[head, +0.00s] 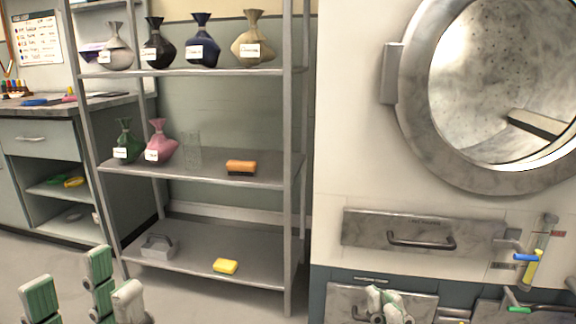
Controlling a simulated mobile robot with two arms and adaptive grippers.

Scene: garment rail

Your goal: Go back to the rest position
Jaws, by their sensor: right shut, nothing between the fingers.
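My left gripper (76,287) is at the bottom left of the head view. Its green-padded fingers stand apart with a gap between them, and nothing shows in the gap. It is in front of the lower left of the metal shelf rack. My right gripper (388,304) is at the bottom edge, right of the middle, in front of the machine's lower panels. Its fingers are together and hold nothing. Most of both arms is out of view.
A machine with a round door (412,100) and a drawer handle (421,242) stands right. A counter (30,132) stands left.

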